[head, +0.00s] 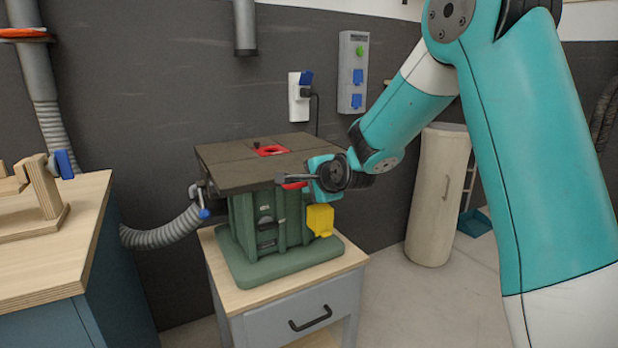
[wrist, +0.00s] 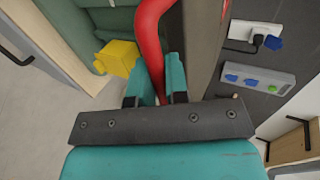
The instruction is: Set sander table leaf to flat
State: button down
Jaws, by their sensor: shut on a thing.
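The sander (head: 265,225) has a green body and a dark grey table top (head: 225,165) with a red insert (head: 270,150). The top looks close to level, but I cannot tell its exact tilt or which part is the leaf. My gripper (head: 298,182) is at the top's front right edge, shut on a red curved handle (head: 292,186). In the wrist view, the red handle (wrist: 155,30) passes between the teal fingers of my gripper (wrist: 156,88). The dark table edge (wrist: 200,45) runs close to the right finger. The handle's far end is out of view.
The sander stands on a cabinet (head: 290,300) with a drawer. A yellow box (head: 320,220) is on its front right side. A grey hose (head: 165,232) and blue clamp (head: 203,205) are at left. A workbench (head: 60,240) stands left; a beige cylinder (head: 437,195) stands right.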

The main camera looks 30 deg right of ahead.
jog(key=shift+r, duration=0.75)
jog(key=shift+w+r, duration=0.1)
jog(key=c, duration=1.4)
grip_release()
jog(key=p+v, duration=0.1)
jog(key=v, duration=1.6)
jog(key=shift+s, duration=0.3)
